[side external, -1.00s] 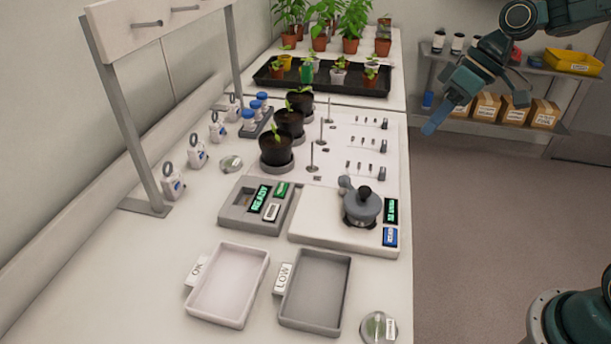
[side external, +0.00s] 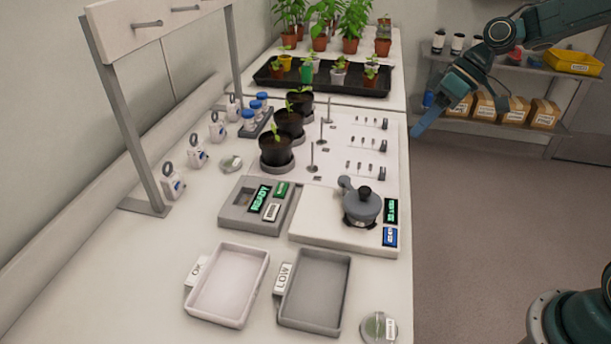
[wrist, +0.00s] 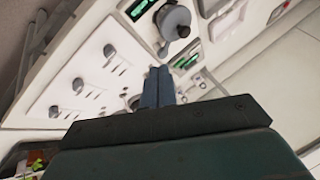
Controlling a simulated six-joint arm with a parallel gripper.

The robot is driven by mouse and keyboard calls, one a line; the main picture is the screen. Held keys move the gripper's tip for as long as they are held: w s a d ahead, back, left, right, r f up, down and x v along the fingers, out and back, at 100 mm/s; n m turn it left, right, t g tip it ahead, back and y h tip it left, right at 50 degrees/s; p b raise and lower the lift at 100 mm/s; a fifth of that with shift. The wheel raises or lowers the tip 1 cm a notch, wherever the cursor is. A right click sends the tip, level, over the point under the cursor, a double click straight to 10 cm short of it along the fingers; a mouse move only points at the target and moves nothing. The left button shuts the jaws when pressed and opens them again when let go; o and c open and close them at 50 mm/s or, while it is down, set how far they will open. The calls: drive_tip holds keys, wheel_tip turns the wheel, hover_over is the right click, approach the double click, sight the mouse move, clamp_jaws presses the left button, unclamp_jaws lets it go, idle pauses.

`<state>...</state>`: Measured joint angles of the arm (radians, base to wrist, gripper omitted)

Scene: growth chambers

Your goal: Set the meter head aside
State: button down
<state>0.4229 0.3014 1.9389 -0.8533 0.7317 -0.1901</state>
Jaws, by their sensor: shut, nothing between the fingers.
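The meter head, which I take to be the grey round body with a black knob and a side arm (side external: 360,207), sits on a white base plate (side external: 320,231) near the bench's right edge. It also shows at the top of the wrist view (wrist: 174,22).
A grey READY console (side external: 233,221) stands left of the plate. An OK tray (side external: 219,322) and a LOW tray (side external: 309,326) lie in front. Dark pots (side external: 277,151), thin upright pins and small parts stand behind. Bare bench lies at front left.

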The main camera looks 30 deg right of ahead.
sight(360, 191)
drive_tip(key=shift+w+a+f, duration=0.2)
drive_tip(key=shift+a+f, duration=2.05)
drive_tip(key=shift+w+a+f, duration=0.2)
drive_tip(key=shift+a+f, duration=2)
drive_tip(key=shift+a, duration=0.05)
